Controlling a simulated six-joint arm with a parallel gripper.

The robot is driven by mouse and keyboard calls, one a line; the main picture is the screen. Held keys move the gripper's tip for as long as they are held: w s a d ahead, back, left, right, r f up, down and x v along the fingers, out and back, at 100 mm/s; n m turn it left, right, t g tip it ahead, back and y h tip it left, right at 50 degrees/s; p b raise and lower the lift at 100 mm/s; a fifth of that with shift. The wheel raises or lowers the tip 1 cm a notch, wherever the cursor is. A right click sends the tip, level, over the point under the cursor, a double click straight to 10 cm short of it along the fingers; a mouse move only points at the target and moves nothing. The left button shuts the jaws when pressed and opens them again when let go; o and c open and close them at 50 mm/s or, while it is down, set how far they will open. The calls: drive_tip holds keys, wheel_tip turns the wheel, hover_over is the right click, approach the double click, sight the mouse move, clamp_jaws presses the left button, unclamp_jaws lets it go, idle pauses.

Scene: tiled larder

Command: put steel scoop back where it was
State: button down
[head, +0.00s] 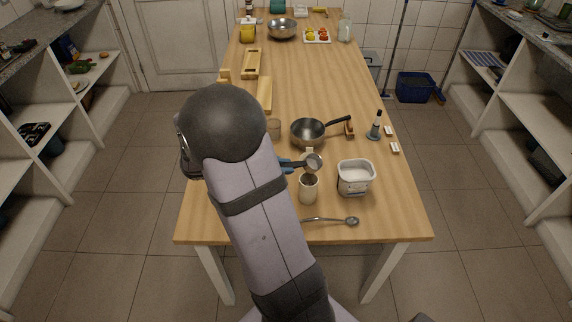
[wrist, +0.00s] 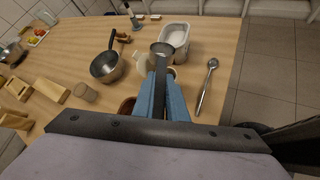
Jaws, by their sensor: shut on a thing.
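The steel scoop (head: 313,161) is held in my gripper (head: 288,166), its round bowl out in front of the blue fingers. In the wrist view my gripper (wrist: 163,105) is shut on the scoop's handle, and the scoop bowl (wrist: 162,48) points away from me. The bowl is above the table, just behind and above a pale upright canister (head: 308,190) in the head view. I cannot tell whether the bowl holds anything. A white tub (head: 355,179) with white contents stands to the right of the canister; it also shows in the wrist view (wrist: 176,37).
A long spoon (head: 345,221) lies near the table's front edge. A steel pan (head: 308,132) stands behind the scoop, its handle to the right. A small glass (head: 274,128) and wooden boards (head: 264,95) are farther left. The table's middle is clear beyond the pan.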

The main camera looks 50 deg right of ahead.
drive_tip(key=w+a+r+n+t+p, duration=0.1)
drive_tip(key=w+a+n+t+p, duration=0.15)
drive_tip(key=a+p, duration=0.35)
drive_tip(key=w+a+r+n+t+p, duration=0.1)
drive_tip(key=w+a+n+t+p, duration=0.2)
drive_tip(key=a, duration=0.6)
drive_tip(key=w+a+r+n+t+p, duration=0.1)
drive_tip(key=a+r+n+p, duration=0.1)
drive_tip(key=a+n+p, duration=0.4)
drive_tip(key=w+d+f+n+t+b, duration=0.2)
drive_tip(key=w+d+f+b, duration=0.6)
drive_tip(key=w+f+b, duration=0.3)
drive_tip(key=shift+f+h+b, duration=0.4)
drive_tip(key=shift+f+b, duration=0.05)
drive_tip(key=shift+f, duration=1.1)
drive_tip(key=shift+f+b, duration=2.25)
drive_tip(key=shift+f, duration=1.15)
drive_tip(key=shift+f+b, duration=0.6)
